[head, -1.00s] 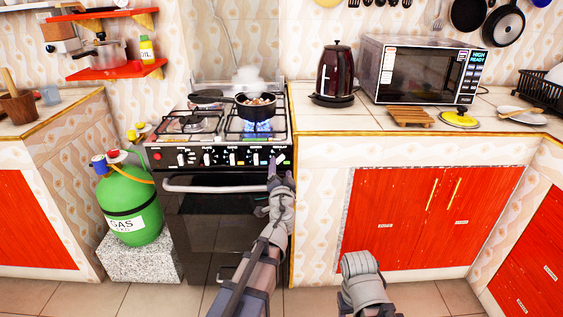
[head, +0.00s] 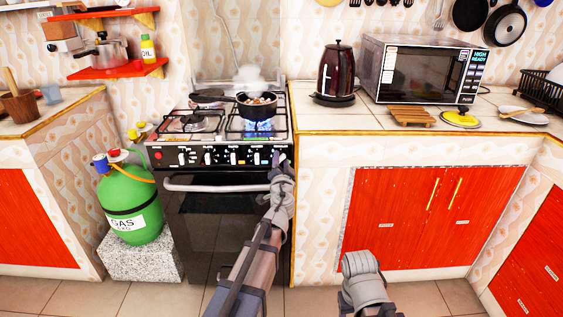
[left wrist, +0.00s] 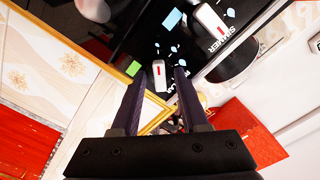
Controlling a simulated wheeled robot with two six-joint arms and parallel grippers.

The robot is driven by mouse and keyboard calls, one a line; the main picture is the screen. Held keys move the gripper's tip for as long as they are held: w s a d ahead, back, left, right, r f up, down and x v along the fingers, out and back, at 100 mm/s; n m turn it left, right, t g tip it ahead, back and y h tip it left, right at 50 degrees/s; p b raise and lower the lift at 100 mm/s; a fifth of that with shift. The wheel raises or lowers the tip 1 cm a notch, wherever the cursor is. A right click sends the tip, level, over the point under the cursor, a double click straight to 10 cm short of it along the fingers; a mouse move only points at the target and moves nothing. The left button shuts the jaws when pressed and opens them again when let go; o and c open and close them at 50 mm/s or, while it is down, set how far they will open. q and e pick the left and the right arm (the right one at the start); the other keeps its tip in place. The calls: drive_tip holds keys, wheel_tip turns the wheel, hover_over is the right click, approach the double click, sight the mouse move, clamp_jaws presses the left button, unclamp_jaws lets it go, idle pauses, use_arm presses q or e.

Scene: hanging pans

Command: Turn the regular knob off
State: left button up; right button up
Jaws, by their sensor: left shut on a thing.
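The regular knob (left wrist: 158,75) is white with a red mark, on the black stove front. In the left wrist view it sits between the fingertips of my left gripper (left wrist: 158,79), which is shut on it. Part of its lettering is hidden by a finger. In the head view my left gripper (head: 279,158) reaches the right end of the stove's knob panel (head: 217,157) and covers this knob. A blue flame (head: 248,124) burns under the pan (head: 256,108). My right gripper cannot be made out; only a piece of my right arm shows.
The simmer knob (left wrist: 213,18) is beside the regular one. Other white knobs line the panel, above the oven handle (head: 216,188). A green gas bottle (head: 131,203) stands left of the stove. The counter (head: 330,121) and red cabinet (head: 433,217) are to the right.

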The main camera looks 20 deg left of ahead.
use_arm(q)
clamp_jaws()
drive_tip(key=shift+m, duration=0.3)
drive_tip(key=m, duration=0.6)
drive_tip(key=shift+f+m, duration=0.1)
drive_tip(key=shift+m, duration=0.2)
drive_tip(key=m, duration=0.9)
drive_tip(key=shift+f+m, duration=0.1)
drive_tip(key=shift+m, duration=0.3)
drive_tip(key=m, duration=0.3)
drive_tip(key=shift+m, duration=0.3)
drive_tip(key=m, duration=0.6)
drive_tip(key=shift+m, duration=0.3)
